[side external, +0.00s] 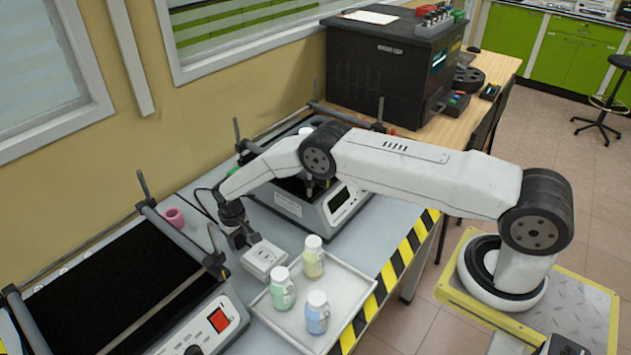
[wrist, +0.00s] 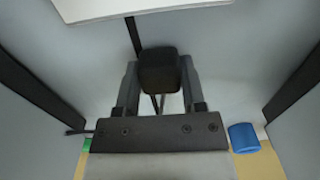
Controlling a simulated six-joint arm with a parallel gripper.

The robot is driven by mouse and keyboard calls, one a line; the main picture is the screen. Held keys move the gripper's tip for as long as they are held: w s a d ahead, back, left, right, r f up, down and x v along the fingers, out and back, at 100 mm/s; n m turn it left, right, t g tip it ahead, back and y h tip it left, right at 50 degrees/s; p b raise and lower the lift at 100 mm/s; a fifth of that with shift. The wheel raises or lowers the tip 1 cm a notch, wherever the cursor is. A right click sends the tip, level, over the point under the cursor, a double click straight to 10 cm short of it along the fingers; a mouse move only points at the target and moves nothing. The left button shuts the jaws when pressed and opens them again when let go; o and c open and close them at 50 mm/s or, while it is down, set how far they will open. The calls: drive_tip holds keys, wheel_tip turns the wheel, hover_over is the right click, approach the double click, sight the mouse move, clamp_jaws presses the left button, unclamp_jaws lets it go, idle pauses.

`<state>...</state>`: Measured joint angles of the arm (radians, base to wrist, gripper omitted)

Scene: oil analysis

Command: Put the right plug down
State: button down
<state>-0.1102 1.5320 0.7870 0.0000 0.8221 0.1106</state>
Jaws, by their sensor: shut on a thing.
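A black plug (wrist: 159,72) sits between the two fingers of my gripper (wrist: 159,85) in the wrist view. The fingers are shut on its sides. In the side view my gripper (side external: 241,238) points down over the grey table, just behind and left of the white socket box (side external: 264,256). The plug is too small and dark there to tell apart from the fingers. I cannot tell whether it touches the table. A thin dark cable (wrist: 134,36) shows beyond the plug in the wrist view.
A white tray (side external: 348,277) with three capped bottles stands in front of the socket box. A black-topped device (side external: 115,290) is at the left, and a white instrument (side external: 345,200) is behind right. A pink ring-shaped object (side external: 174,217) lies near the wall.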

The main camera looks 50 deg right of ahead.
sight(238, 237)
drive_tip(key=shift+f, duration=0.25)
drive_tip(key=shift+c, duration=0.9)
unclamp_jaws()
drive_tip(key=shift+r, duration=0.1)
wheel_tip(238, 237, up, 13)
drive_tip(key=shift+r, duration=0.15)
idle(0.5)
